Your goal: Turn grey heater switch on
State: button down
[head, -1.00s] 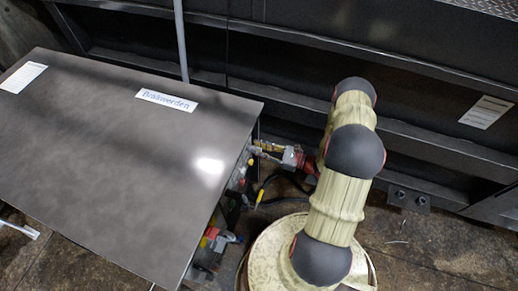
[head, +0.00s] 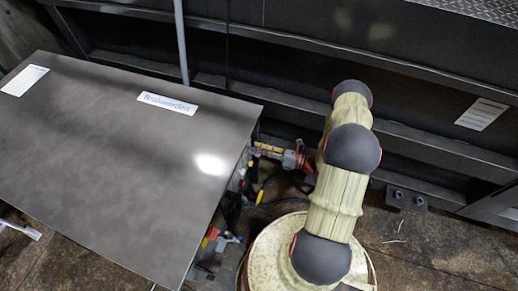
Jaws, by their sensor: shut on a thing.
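My gripper (head: 267,151) is at the right side of a dark grey cabinet (head: 120,160), near its far right corner. Its fingers point left at the cabinet's side face and are shut on a small part there. The cabinet's edge and the steep view hide that part, so I cannot tell whether it is the grey heater switch. I cannot make out the switch or its position. Lower on the same side, a grey fitting (head: 229,238) sticks out beside red and yellow parts.
A yellow-marked black cable (head: 260,197) hangs below my gripper. A dark metal wall (head: 430,110) with ledges runs behind. A grey vertical pipe (head: 181,45) stands behind the cabinet. Bare floor (head: 430,250) lies at the lower right.

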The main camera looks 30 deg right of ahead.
jog(key=m, duration=0.4)
jog(key=shift+w+d+f+m+p, duration=0.1)
jog(key=shift+f+m+p, duration=0.15)
jog(key=shift+m+p, duration=0.05)
jog(key=m, duration=0.5)
jog(key=shift+d+f, duration=0.1)
jog(key=shift+f, duration=0.2)
jog(key=shift+m, duration=0.3)
jog(key=c, duration=1.9)
grip_release()
jog(key=shift+d, duration=0.1)
jog(key=v, duration=1.2)
jog(key=shift+w, duration=0.1)
